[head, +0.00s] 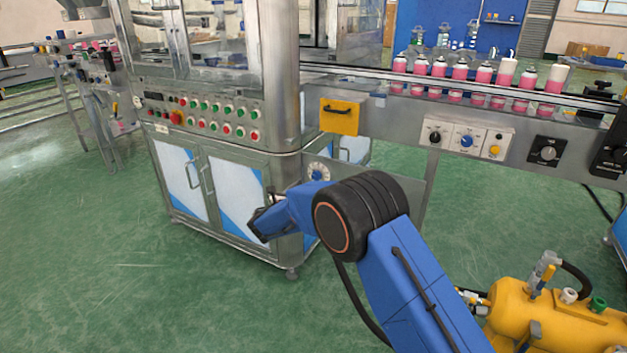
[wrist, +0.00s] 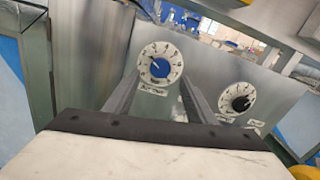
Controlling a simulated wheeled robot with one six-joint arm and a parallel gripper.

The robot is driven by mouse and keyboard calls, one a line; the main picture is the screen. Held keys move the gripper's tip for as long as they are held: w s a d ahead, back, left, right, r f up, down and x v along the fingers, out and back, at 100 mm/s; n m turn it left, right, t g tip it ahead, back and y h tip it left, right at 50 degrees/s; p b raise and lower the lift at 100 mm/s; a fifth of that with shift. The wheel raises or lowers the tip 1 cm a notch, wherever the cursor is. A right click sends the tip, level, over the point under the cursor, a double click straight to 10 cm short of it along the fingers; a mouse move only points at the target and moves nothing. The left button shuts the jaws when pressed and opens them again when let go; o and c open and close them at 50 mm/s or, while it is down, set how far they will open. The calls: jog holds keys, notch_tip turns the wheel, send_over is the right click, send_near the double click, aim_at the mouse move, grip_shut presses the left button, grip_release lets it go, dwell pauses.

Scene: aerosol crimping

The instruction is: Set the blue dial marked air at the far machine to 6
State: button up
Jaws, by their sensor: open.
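The blue dial (wrist: 160,67) is in the upper middle of the wrist view, on a grey metal panel. In the head view, a white-ringed dial (head: 318,171) shows on the machine's side above my blue arm. My fingers cannot be made out there.
A black dial (wrist: 240,103) with a white ring sits on the same panel, to the right. The machine cabinet (head: 215,190) stands at left. Another blue knob (head: 467,141) is on the conveyor's front, below pink cans. A yellow tank (head: 560,315) stands at lower right.

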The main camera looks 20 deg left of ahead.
aim_at(316, 176)
jog(key=w, duration=0.6)
jog(key=shift+w+d, duration=0.25)
jog(key=shift+w, duration=0.05)
jog(key=c, duration=1)
